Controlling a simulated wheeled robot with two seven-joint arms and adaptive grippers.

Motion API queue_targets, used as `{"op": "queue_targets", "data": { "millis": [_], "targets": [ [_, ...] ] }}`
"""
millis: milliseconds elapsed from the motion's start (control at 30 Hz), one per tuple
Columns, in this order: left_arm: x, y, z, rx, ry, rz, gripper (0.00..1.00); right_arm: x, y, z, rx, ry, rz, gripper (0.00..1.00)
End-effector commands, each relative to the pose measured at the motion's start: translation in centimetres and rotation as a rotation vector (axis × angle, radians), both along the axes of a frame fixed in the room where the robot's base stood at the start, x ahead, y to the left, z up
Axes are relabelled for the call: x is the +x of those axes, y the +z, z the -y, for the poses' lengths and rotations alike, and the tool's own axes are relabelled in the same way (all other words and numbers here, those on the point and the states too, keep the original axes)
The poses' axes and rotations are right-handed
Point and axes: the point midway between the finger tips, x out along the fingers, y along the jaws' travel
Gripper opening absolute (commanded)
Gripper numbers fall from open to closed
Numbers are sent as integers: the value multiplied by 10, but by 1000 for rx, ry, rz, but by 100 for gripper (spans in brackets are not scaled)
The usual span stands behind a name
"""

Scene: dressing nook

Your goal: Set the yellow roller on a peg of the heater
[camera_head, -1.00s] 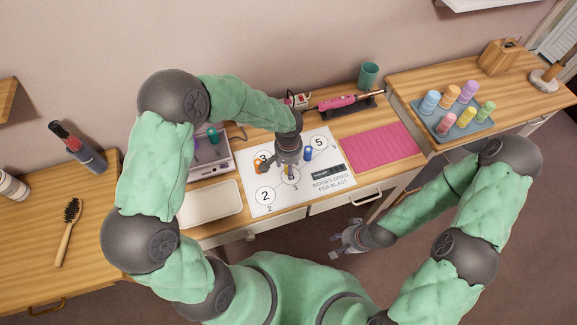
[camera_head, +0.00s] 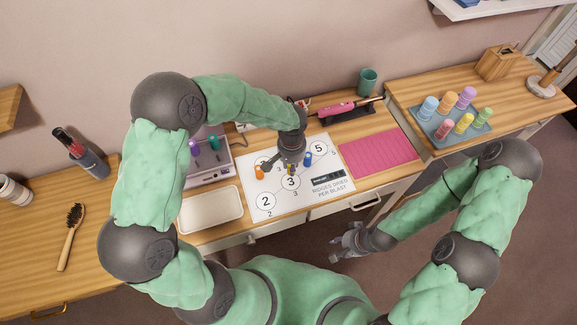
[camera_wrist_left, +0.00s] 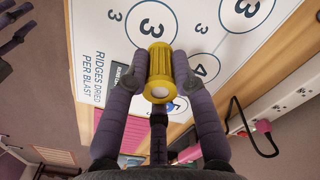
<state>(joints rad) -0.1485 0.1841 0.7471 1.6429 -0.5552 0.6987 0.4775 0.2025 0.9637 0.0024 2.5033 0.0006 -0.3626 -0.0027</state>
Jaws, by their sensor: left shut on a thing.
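The yellow roller (camera_wrist_left: 160,72) is held between the fingers of my left gripper (camera_wrist_left: 157,82) in the left wrist view. In the head view my left gripper (camera_head: 290,164) hangs over the white numbered sheet (camera_head: 325,186), just behind circle 3, and mostly hides the roller. The heater (camera_head: 210,176) is a pale box left of the sheet, with a purple roller (camera_head: 194,147) and a teal roller (camera_head: 214,143) upright on top. Its other pegs are hard to make out. My right gripper (camera_head: 340,244) is empty, fingers apart, in front of the desk.
An orange roller (camera_head: 259,173) and a blue roller (camera_head: 308,159) stand on the sheet. An empty cream tray (camera_head: 210,210) lies in front of the heater. A pink mat (camera_head: 378,158), a pink curling iron (camera_head: 337,112) and a teal cup (camera_head: 368,81) are to the right.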

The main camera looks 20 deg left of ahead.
Motion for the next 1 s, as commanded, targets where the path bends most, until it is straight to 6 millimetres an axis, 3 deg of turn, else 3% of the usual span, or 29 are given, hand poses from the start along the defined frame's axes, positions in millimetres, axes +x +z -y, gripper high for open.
{"op": "queue_targets", "data": {
  "millis": [233,433,667,767,867,1000],
  "targets": [
    [4,56,47,0,-6,3,2,0,18,0,0,0,0,40],
    [7,72,92,0,-5,-1,2,0,25,0,0,0,0,40],
    [10,84,122,0,-2,-1,2,0,29,0,0,0,0,40],
    [12,87,124,0,6,-2,2,0,31,0,0,0,0,40],
    [18,89,113,0,35,-2,2,0,35,0,0,0,0,40],
    [32,91,71,-1,119,-3,2,0,44,0,0,0,0,40]
  ]
}}
